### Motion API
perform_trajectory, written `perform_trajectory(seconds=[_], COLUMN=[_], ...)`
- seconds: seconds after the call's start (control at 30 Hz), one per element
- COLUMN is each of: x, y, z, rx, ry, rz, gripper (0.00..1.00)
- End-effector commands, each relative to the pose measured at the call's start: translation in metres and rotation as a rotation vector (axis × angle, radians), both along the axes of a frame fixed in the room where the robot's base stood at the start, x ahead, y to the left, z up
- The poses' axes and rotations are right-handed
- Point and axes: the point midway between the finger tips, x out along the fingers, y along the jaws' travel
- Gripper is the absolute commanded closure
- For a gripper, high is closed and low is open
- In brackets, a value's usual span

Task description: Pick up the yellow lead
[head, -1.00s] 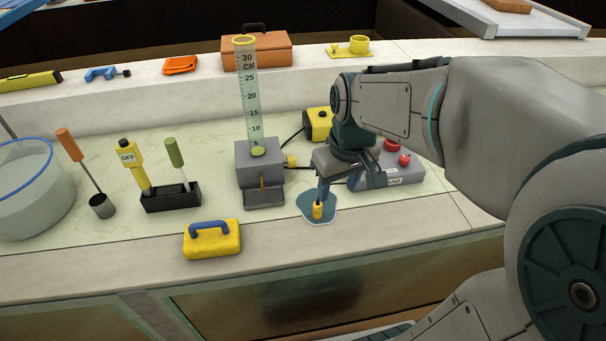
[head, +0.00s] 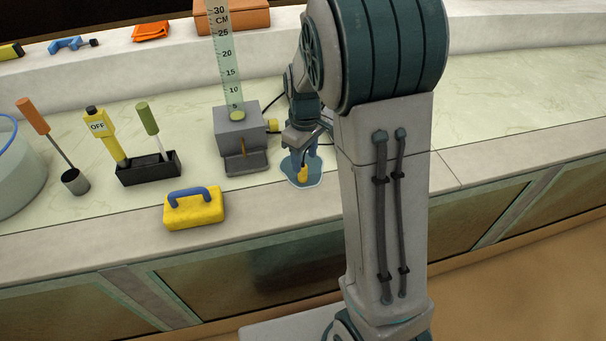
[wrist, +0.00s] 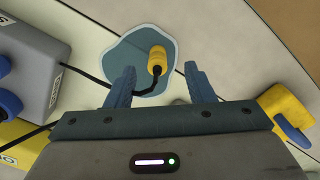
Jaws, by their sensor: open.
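The yellow lead (head: 303,173) has a yellow plug end and a black cable, and it lies on a blue-grey patch (head: 291,178) near the counter's front edge. In the wrist view the yellow plug (wrist: 157,60) shows beyond and between my blue fingertips, with its black cable (wrist: 146,91) curving back to the left. My gripper (wrist: 160,80) is open and empty, with a finger on each side of the lead's line. In the head view my gripper (head: 301,160) is just over the lead, partly hidden behind my arm.
A grey box with a clear scale tube (head: 240,135) stands left of the lead. A yellow block with a blue handle (head: 195,208) sits near the front edge. A black holder (head: 148,168) stands further left. In the wrist view a grey box (wrist: 30,60) is at left.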

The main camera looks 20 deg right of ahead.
Motion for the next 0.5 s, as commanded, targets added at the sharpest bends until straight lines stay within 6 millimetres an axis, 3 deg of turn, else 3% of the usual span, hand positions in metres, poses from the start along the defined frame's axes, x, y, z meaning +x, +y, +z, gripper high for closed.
perform_trajectory(seconds=[0.27, 0.5], x=[0.003, 0.01], y=[0.001, 0.003], z=[-0.021, -0.054], rx=[0.0, 0.0], ry=[0.004, 0.004], rz=[-0.002, -0.001], gripper=[0.51, 0.51])
